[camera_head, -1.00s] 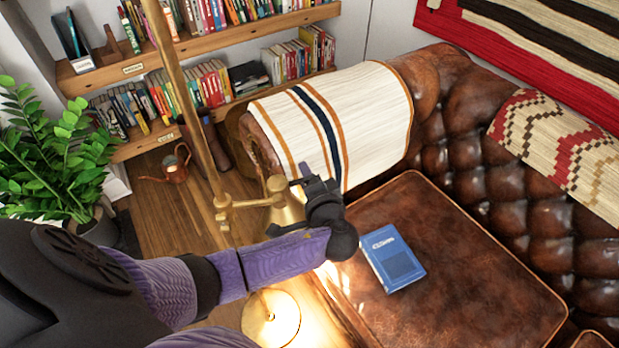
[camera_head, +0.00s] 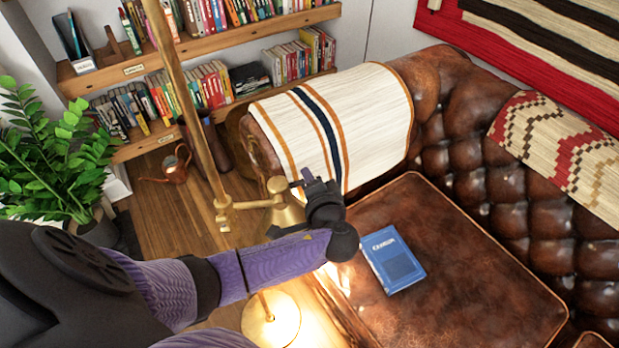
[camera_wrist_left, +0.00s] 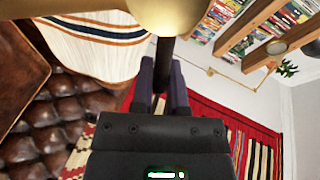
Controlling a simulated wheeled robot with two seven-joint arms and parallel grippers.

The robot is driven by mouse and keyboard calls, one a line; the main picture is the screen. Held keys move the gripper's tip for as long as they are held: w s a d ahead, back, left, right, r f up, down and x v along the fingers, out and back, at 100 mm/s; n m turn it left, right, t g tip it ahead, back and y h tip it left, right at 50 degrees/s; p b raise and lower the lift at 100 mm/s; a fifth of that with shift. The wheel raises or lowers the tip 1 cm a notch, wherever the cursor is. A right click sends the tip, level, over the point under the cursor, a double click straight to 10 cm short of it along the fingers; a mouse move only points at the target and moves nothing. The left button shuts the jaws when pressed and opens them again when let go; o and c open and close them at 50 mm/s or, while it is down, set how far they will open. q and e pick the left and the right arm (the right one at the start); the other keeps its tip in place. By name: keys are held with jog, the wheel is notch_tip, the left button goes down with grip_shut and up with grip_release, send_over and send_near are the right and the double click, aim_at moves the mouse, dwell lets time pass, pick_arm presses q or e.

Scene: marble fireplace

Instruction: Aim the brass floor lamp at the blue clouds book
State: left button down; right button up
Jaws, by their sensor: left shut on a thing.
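The brass floor lamp has a tall pole (camera_head: 190,105), a side arm, a small brass shade (camera_head: 288,214) and a round base (camera_head: 271,319) on the floor. My left gripper (camera_head: 311,184) is beside the shade, mostly hidden by its own wrist. In the left wrist view its fingers (camera_wrist_left: 162,82) are shut on a dark rod that meets the brass shade (camera_wrist_left: 175,14). The blue clouds book (camera_head: 392,259) lies flat on the brown leather seat, right of the gripper. Bright light falls on the floor and the seat's front left edge, left of the book. My right gripper is not in view.
The leather sofa (camera_head: 440,290) fills the right side, with a striped throw (camera_head: 370,115) over its arm. A plant (camera_head: 55,150), a copper watering can (camera_head: 176,166) and bookshelves (camera_head: 200,48) stand left and behind. Some wooden floor (camera_head: 165,210) is clear.

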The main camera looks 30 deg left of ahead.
pick_arm(q)
jog(key=shift+f, duration=0.1)
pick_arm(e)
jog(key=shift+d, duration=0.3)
